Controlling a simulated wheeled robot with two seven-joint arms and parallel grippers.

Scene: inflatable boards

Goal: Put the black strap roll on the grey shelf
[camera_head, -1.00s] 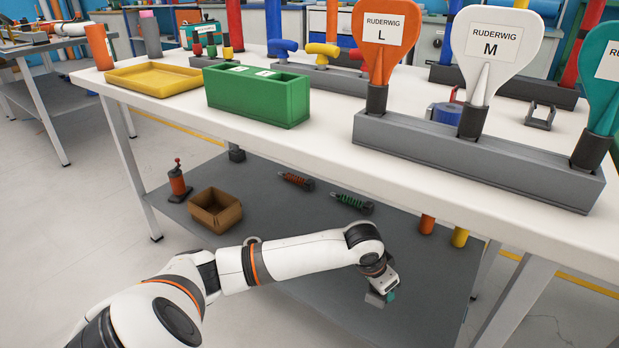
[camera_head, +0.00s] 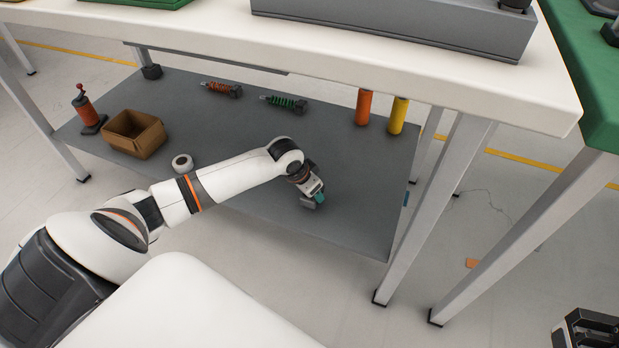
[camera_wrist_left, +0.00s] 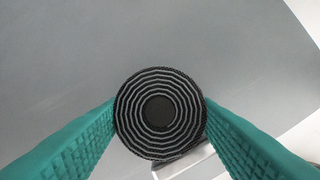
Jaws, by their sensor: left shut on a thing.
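The black strap roll (camera_wrist_left: 160,113) shows end-on in the left wrist view, with pale spiral rings and a dark centre. It sits between the two teal fingers of my left gripper (camera_wrist_left: 160,125), which is shut on it. In the head view my left gripper (camera_head: 316,198) is low over the right part of the grey shelf (camera_head: 235,135) under the white table; the roll cannot be made out there. The shelf also fills most of the left wrist view (camera_wrist_left: 70,60). I cannot tell whether the roll touches it. My right gripper (camera_head: 588,330) is partly cut off at the bottom right corner.
The shelf holds an orange pump (camera_head: 88,112), a cardboard box (camera_head: 134,134), a white tape roll (camera_head: 182,163), two coiled springs (camera_head: 283,103), an orange tube (camera_head: 363,107) and a yellow tube (camera_head: 398,115). Table legs (camera_head: 435,205) stand at right. Shelf around the gripper is clear.

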